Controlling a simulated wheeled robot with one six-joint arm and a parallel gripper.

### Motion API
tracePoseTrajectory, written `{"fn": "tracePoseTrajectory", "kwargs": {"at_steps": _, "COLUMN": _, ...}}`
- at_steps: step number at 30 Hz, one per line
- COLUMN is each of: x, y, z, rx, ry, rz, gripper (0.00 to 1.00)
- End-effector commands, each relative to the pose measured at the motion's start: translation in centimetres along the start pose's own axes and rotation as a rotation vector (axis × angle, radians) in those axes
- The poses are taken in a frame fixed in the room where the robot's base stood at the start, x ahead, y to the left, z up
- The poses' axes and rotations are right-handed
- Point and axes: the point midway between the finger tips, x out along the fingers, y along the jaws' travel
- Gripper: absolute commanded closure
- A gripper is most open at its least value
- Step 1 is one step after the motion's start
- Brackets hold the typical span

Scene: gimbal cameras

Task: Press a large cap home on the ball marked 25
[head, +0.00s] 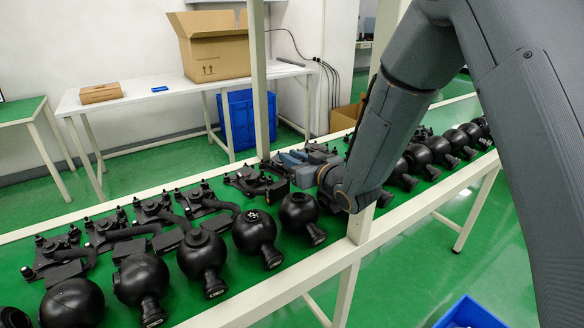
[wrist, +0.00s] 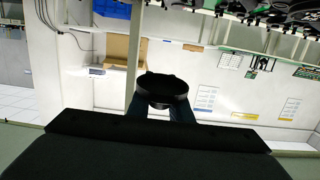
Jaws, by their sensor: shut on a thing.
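Black balls stand in a row along the green bench. One black ball (head: 254,232) bears a white mark on top, too small to read for certain. In the wrist view my gripper (wrist: 170,104) is shut on a black round cap (wrist: 163,88), held between two dark blue fingers and seen nearly edge-on. In the head view my wrist is over the row, right of the marked ball, and the cap cannot be made out there. A ball to the left (head: 203,254) shows a flat round top.
Black gimbal frames (head: 156,212) line the bench behind the balls. A pale upright post (head: 258,80) rises near my wrist. A white table (head: 150,100) with a cardboard box (head: 212,46) stands behind. A blue bin (head: 470,314) is at the lower right.

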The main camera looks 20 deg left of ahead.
Motion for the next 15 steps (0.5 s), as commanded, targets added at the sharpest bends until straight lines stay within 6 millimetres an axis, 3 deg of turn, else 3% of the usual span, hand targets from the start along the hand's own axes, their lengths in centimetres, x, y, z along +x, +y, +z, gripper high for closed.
{"fn": "tracePoseTrajectory", "kwargs": {"at_steps": 15, "x": 0.5, "y": 0.1, "z": 3.6, "rx": 0.001, "ry": 0.062, "rz": 0.005, "gripper": 1.0}}
